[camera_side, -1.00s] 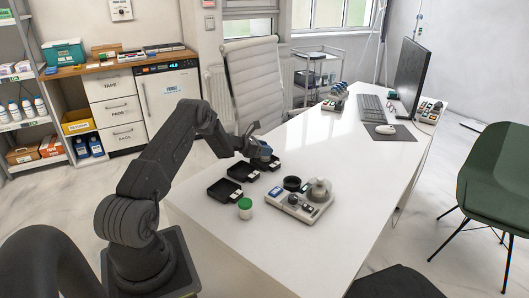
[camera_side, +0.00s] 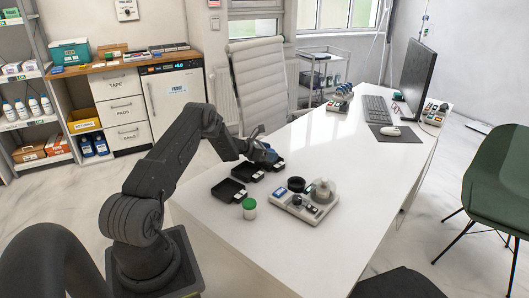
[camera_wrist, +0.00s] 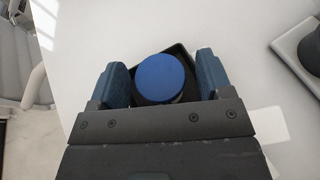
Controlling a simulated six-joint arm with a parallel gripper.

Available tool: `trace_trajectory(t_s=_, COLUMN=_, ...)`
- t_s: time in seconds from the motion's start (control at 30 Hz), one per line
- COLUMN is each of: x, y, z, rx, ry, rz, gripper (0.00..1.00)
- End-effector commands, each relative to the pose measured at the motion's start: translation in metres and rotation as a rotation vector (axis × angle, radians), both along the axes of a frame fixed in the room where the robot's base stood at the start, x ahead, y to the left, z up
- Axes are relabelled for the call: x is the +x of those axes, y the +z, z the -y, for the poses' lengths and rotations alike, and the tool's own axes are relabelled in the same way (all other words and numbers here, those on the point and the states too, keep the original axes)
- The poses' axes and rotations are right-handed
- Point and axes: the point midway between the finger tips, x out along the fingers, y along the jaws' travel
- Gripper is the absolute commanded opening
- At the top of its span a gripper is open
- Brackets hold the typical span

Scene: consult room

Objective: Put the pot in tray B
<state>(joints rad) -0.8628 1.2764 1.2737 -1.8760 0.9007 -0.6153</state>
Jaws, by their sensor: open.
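A pot with a round blue lid (camera_wrist: 161,77) stands in a black tray (camera_wrist: 181,50) in the wrist view. My gripper (camera_wrist: 163,85) is open, with one blue-padded finger on each side of the pot and gaps between. In the side view my gripper (camera_side: 265,154) is low over the farthest of three black trays (camera_side: 280,166), and the pot is mostly hidden there. The middle tray (camera_side: 248,173) and the nearest tray (camera_side: 228,191) look empty. I cannot read any tray letters.
A white pot with a green lid (camera_side: 249,208) stands on the white desk in front of the trays. A grey device (camera_side: 304,208) with round parts sits to its right. A monitor, keyboard and mouse are at the far end. The desk's middle is clear.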

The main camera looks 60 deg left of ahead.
Motion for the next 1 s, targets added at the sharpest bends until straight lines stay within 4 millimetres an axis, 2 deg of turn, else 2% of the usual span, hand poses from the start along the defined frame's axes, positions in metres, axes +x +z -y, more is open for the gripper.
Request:
trace_trajectory(t_s=0.17, x=-0.016, y=0.009, z=-0.003, rx=0.001, ry=0.002, rz=0.000, gripper=0.72)
trace_trajectory(t_s=0.5, x=-0.081, y=0.036, z=-0.008, rx=0.001, ry=0.004, rz=0.001, gripper=0.72)
trace_trajectory(t_s=0.7, x=-0.104, y=0.045, z=-0.009, rx=0.001, ry=0.002, rz=0.001, gripper=0.72)
trace_trajectory(t_s=0.77, x=-0.107, y=0.048, z=-0.008, rx=0.003, ry=-0.002, rz=0.001, gripper=0.72)
trace_trajectory(t_s=0.87, x=-0.100, y=0.063, z=0.004, rx=0.036, ry=-0.056, rz=-0.002, gripper=0.72)
trace_trajectory(t_s=0.97, x=-0.078, y=0.098, z=0.040, rx=0.130, ry=-0.200, rz=-0.012, gripper=0.72)
trace_trajectory(t_s=1.0, x=-0.068, y=0.115, z=0.062, rx=0.181, ry=-0.280, rz=-0.017, gripper=0.72)
